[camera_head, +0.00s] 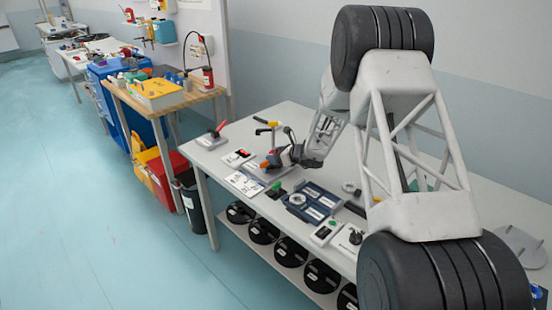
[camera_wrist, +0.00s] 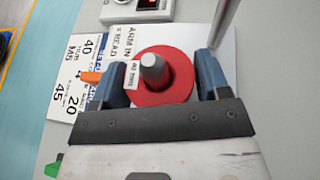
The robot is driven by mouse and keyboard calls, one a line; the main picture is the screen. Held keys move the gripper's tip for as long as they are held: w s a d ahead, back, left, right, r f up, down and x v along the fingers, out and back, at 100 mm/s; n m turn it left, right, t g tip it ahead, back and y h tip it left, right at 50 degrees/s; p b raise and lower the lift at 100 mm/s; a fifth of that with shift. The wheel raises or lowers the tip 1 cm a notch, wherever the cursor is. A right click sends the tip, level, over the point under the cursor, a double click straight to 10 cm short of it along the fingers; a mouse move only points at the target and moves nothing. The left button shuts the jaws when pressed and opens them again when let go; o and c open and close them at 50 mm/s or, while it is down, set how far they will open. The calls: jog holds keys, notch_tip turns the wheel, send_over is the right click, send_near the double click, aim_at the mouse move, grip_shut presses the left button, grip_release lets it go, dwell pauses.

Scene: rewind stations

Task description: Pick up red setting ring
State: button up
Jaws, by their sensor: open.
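The red setting ring (camera_wrist: 178,82) lies flat around an upright grey post (camera_wrist: 154,68) in the wrist view. A small white tag (camera_wrist: 131,75) shows at its left side. My gripper (camera_wrist: 163,76) is open, with one blue finger to the left of the ring and one to the right. The fingers are close to the ring's sides; I cannot tell whether they touch it. In the head view my gripper (camera_head: 308,158) is low over the long grey table (camera_head: 262,118), and the ring is not clearly distinguishable there.
A tall grey rod (camera_wrist: 224,22) rises close by the right finger. An orange part (camera_wrist: 91,77) is beside the left finger. Printed number cards (camera_wrist: 78,75) lie at left, and a box with a red display (camera_wrist: 146,5) is beyond. A blue tray (camera_head: 312,200) stands nearer on the table.

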dwell(0.5)
jog(key=c, duration=0.7)
jog(key=shift+r, duration=0.1)
jog(key=shift+r, duration=4.95)
